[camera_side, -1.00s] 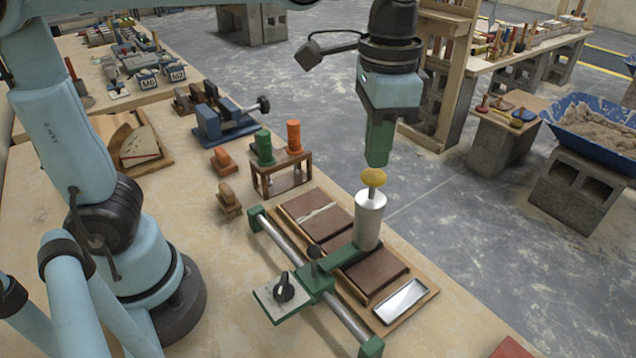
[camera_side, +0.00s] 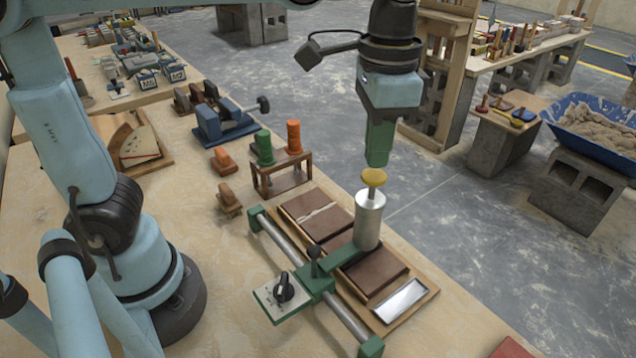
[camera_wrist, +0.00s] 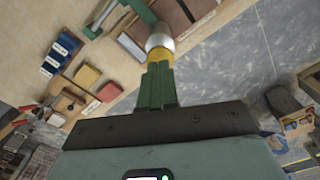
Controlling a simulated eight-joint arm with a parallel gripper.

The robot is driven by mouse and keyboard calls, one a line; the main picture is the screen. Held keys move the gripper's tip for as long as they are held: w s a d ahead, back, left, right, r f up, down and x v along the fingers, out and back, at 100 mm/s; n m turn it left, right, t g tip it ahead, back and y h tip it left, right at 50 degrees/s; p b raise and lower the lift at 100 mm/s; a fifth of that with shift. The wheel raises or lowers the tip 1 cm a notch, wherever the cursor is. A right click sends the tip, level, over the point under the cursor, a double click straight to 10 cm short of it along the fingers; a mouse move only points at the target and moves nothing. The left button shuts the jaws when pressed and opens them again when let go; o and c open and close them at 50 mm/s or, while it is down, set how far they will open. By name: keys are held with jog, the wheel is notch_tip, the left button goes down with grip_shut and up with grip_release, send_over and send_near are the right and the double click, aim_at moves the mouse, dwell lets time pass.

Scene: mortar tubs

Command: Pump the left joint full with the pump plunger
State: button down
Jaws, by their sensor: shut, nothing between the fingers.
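My gripper (camera_side: 377,164) points down, its green fingers shut and empty, directly over the yellow knob (camera_side: 374,177) of the pump plunger. The tips are at or just above the knob; I cannot tell whether they touch. The plunger's rod shows between the knob and the silver pump cylinder (camera_side: 369,222). In the wrist view, my fingers (camera_wrist: 157,72) overlap the yellow knob (camera_wrist: 159,55), with the cylinder (camera_wrist: 160,38) beyond. The cylinder sits on a green carriage arm over brown slabs. A pale, uneven streak (camera_side: 318,212) runs across the far slab (camera_side: 305,205). The cylinder and arm partly hide the seams.
The carriage (camera_side: 316,283) rides a steel rail (camera_side: 340,312) and has a black dial (camera_side: 284,289). A silver tray (camera_side: 401,300) lies at the near end. A small wooden stand (camera_side: 281,172) holds green and orange cylinders. A blue vise (camera_side: 222,122) stands farther back.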

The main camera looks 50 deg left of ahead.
jog(key=shift+f, duration=0.3)
dwell(0.4)
jog(key=shift+f, duration=0.9)
jog(key=shift+r, duration=0.6)
jog(key=shift+f, duration=0.15)
jog(key=shift+f, duration=0.45)
jog(key=shift+r, duration=0.6)
jog(key=shift+f, duration=0.1)
dwell(0.7)
